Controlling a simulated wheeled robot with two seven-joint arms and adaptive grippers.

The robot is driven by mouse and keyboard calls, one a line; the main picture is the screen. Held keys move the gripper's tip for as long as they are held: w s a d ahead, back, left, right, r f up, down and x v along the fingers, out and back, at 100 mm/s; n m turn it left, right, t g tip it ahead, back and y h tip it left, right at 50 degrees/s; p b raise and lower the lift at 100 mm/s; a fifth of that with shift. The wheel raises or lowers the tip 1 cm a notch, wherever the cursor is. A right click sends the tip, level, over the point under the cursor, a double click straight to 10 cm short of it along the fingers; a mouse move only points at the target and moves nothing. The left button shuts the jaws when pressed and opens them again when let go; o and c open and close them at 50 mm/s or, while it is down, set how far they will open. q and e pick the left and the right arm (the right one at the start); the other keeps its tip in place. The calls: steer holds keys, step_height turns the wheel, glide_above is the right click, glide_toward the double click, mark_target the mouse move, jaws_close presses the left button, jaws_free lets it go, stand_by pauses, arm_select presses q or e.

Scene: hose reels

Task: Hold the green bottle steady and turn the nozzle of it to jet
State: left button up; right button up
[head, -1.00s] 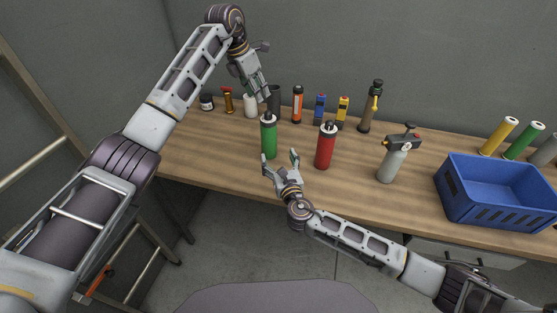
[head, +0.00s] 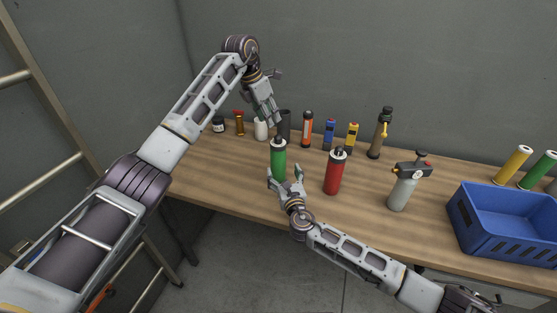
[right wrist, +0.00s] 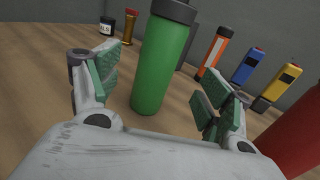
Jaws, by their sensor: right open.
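The green bottle (head: 279,164) stands upright near the table's front edge, with a dark cap and nozzle on top. In the right wrist view the green bottle (right wrist: 163,58) rises between my right fingers, its top cut off by the frame. My right gripper (head: 284,174) is open, its fingers (right wrist: 166,78) on either side of the bottle with gaps showing. My left gripper (head: 272,118) points down just above and behind the nozzle, apart from it as far as I see. Its finger opening is unclear. The nozzle's setting is too small to read.
A red bottle (head: 334,173) stands close to the right, then a grey sprayer (head: 402,188) and a blue crate (head: 490,250).

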mark_target(280, 163)
steer(key=shift+x, duration=4.4)
steer(key=c, duration=1.2)
arm_select(q)
steer(key=shift+o, duration=0.6)
arm_select(e)
steer(key=shift+c, duration=0.4)
arm_select(q)
steer(key=shift+o, duration=0.9)
steer(key=shift+w+a+r+m+h, duration=0.1)
steer(key=shift+a+r+m+h, duration=0.2)
steer(key=shift+r+m, duration=0.3)
steer(key=shift+w+a+r+m+h, duration=0.1)
steer(key=shift+a+r+m+h, duration=0.1)
steer(key=shift+a+r+m, duration=0.3)
steer(key=shift+d+f, duration=0.1)
steer(key=shift+d, duration=0.05)
